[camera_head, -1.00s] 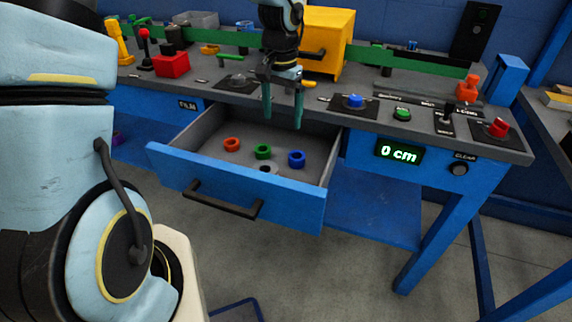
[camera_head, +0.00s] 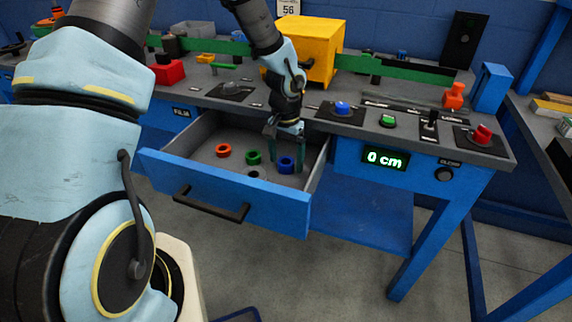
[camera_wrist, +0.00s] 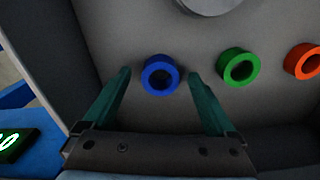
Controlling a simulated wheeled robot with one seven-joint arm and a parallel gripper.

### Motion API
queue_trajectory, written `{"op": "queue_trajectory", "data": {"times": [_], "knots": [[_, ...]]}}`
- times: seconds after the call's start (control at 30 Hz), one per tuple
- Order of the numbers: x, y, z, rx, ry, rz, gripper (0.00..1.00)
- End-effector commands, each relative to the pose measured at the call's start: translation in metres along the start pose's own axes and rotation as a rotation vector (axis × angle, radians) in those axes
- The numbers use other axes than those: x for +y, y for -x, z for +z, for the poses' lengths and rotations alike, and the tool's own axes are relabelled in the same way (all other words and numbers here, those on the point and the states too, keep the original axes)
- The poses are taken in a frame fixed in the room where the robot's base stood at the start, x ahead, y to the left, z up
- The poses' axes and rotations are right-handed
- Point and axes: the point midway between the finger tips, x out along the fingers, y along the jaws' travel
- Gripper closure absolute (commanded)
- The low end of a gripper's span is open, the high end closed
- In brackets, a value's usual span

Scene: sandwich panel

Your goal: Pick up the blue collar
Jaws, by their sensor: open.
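The blue collar (camera_head: 286,164) lies in the open drawer (camera_head: 225,187), the rightmost of the three collars in the head view. My gripper (camera_head: 286,158) reaches down into the drawer from above, with its fingers beside the blue collar. In the wrist view the blue collar (camera_wrist: 160,75) sits between the tips of my open gripper (camera_wrist: 158,78), with a gap on both sides. The collar shows its ring opening facing up. Nothing is held.
A green collar (camera_head: 254,157) and a red-orange collar (camera_head: 223,150) lie left of the blue one in the drawer. The drawer walls are close around my gripper. A display (camera_head: 385,158) reading 0 cm is on the bench front to the right.

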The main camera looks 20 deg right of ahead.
Motion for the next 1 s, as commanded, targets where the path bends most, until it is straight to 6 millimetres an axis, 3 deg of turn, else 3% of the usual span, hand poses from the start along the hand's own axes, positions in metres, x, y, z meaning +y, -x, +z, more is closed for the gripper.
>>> {"op": "queue_trajectory", "data": {"times": [0.17,0.9,1.0], "knots": [[0.0,0.0001,-0.0002,0.0,0.0,0.0,0.1],[-0.0001,0.0004,-0.0001,0.0,-0.001,0.0,0.93],[-0.0001,0.0005,-0.0002,0.0,-0.001,0.0,1.0]]}}
